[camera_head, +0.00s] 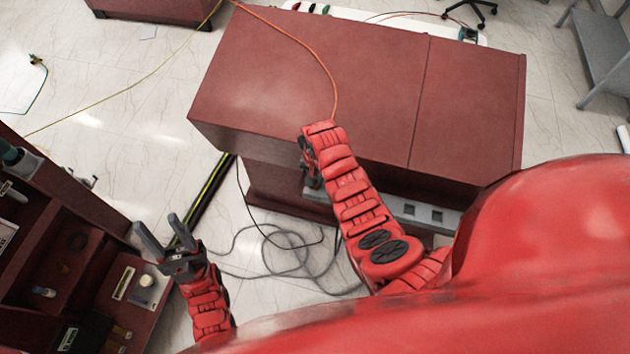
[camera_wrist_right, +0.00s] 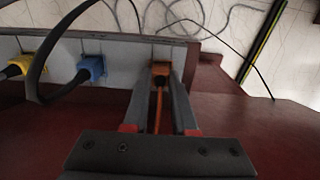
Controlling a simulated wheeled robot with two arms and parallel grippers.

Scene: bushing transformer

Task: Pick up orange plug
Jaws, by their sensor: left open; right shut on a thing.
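The orange plug (camera_wrist_right: 160,70) sits between the two fingers of my right gripper (camera_wrist_right: 163,78) in the right wrist view, and the gripper is shut on it. The plug is at the grey socket panel (camera_wrist_right: 116,50); I cannot tell whether it is seated in the socket. Its orange cable (camera_wrist_right: 158,108) runs back between the fingers. In the head view the orange cable (camera_head: 318,60) crosses the cabinet top to my right arm; the plug is hidden there. My right gripper (camera_head: 309,168) is at the cabinet's front edge. My left gripper (camera_head: 157,222) is open and empty.
A blue plug (camera_wrist_right: 92,69) and a yellow plug (camera_wrist_right: 20,67) are in the same panel, left of the orange one. The dark red cabinet (camera_head: 300,80) fills the middle. Loose grey cables (camera_head: 275,255) lie on the floor. A shelf unit (camera_head: 60,230) stands at left.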

